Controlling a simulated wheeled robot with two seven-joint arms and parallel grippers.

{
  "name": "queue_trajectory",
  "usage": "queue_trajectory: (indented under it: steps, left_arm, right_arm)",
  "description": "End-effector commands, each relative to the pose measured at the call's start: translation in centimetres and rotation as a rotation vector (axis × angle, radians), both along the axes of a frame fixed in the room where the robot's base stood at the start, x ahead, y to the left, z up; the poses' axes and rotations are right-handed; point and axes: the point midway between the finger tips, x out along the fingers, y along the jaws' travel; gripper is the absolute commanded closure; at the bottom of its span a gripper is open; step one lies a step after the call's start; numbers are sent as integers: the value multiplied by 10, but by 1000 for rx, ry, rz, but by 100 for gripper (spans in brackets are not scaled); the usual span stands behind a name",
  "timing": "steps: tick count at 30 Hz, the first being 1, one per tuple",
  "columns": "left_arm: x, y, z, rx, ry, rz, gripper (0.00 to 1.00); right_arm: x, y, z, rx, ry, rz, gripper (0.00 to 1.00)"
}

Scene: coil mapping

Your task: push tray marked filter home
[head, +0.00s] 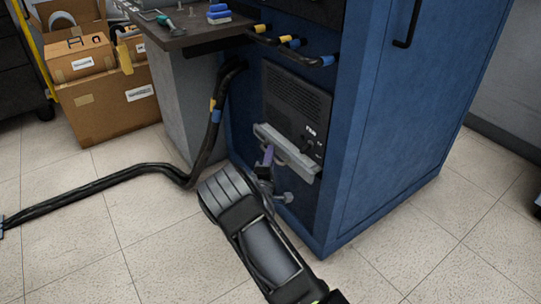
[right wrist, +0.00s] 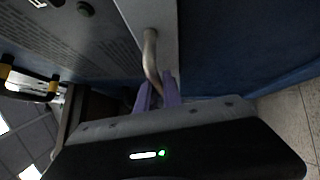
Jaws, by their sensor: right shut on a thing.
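The tray has a dark grey perforated face (head: 292,98) with a small white label, too small to read surely, low in the blue cabinet. A light grey ledge (head: 311,172) with a handle sticks out at its lower edge. My right gripper (head: 268,157) is at this ledge, its purple fingers shut on the handle. In the right wrist view the fingers (right wrist: 158,94) close around the curved metal handle (right wrist: 151,58), which joins a light grey strip. The fingers partly hide the handle's lower end. My left gripper is not in view.
The blue cabinet (head: 390,140) stands on a tiled floor. A thick black cable (head: 105,180) runs over the floor and up beside the tray. Black hoses (head: 292,46) with yellow and blue bands cross above it. A workbench (head: 180,32) and cardboard boxes (head: 112,105) stand left.

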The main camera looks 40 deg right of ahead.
Motion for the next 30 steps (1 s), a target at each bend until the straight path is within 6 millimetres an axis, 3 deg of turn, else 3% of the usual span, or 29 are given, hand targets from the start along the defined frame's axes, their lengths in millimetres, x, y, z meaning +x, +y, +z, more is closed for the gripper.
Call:
queue_trajectory:
  steps: [20, 30]
  left_arm:
    - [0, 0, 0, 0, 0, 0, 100]
    - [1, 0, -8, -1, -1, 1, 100]
  right_arm:
    - [0, -1, -1, 1, 2, 0, 100]
    - [-1, -43, -2, 1, 1, 0, 100]
